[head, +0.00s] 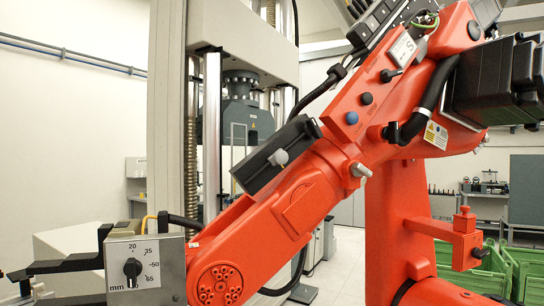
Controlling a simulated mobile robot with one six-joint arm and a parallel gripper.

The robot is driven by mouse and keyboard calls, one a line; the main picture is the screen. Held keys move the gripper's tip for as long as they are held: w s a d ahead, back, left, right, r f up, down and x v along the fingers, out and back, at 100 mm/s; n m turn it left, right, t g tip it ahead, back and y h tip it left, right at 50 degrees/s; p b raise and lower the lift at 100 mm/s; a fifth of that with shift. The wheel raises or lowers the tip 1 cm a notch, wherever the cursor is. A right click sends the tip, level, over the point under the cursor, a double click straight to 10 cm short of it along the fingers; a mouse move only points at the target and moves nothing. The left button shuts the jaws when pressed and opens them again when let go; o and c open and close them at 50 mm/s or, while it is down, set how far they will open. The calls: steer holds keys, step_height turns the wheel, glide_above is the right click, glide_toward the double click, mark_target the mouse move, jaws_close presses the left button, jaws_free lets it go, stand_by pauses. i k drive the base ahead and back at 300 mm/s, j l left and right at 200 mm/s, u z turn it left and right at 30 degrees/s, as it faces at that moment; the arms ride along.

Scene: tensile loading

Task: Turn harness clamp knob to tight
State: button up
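My orange arm fills the middle and right of the head view. Its end is at the lower left, where my gripper (35,282) shows as dark jaw parts, partly cut off by the frame; its opening is unclear. A grey box beside it carries a black dial knob (132,268) marked 20, 35, 50, 65 and mm. A small black knob (390,74) sits by a white plate (403,49) with a partly hidden marking and an S, near the black cables. A pale knob (279,158) is on a black box. No readable label says which is the harness clamp knob. My gripper touches none of the upper knobs.
A grey testing machine with steel columns (212,130) and a dark grip head (241,100) stands behind the arm. Green crates (520,265) are at the lower right. A workbench (485,195) stands at the far right. Some pale floor (345,255) is clear behind.

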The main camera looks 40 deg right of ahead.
mark_target(311, 128)
steer(key=z, duration=1.25)
